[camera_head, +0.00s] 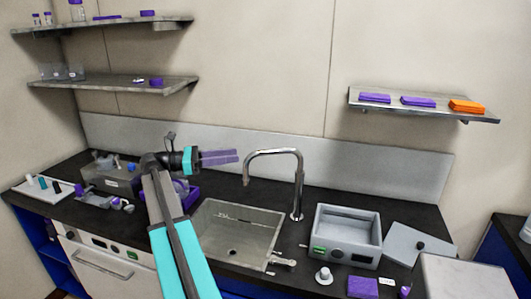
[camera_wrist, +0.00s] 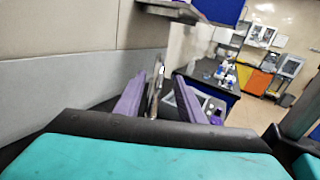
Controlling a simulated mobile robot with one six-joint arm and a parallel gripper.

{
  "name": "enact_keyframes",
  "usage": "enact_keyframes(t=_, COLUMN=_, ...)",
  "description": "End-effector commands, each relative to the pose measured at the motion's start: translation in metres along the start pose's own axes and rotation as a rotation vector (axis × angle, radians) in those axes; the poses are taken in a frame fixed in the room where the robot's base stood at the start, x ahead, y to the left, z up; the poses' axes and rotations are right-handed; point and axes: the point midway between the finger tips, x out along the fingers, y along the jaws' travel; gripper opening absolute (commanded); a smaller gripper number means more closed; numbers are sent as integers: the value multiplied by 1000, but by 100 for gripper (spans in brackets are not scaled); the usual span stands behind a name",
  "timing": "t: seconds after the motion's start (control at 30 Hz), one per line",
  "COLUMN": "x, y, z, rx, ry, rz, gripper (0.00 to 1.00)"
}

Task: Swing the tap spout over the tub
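My gripper (camera_head: 235,156) has purple fingers pointing right, just left of the spout's bend. In the wrist view my gripper (camera_wrist: 161,76) is open, and the tap (camera_wrist: 154,92) shows between the fingers. It seems to lie ahead of them; I cannot tell if they touch.
The sink (camera_head: 205,222) lies below the spout. A grey lid-like plate (camera_head: 405,242) rests right of the tub. A small white knobbed item (camera_head: 324,275) stands in front of it. A wall shelf (camera_head: 425,107) hangs at the right. Equipment (camera_head: 105,172) crowds the counter's left.

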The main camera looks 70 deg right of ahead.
Motion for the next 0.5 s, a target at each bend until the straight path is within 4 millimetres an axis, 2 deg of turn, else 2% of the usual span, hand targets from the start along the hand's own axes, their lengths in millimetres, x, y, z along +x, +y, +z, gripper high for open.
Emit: enact_keyframes(t=0.5, x=66, y=-1, z=1, rx=-1, ry=1, rz=0, gripper=36)
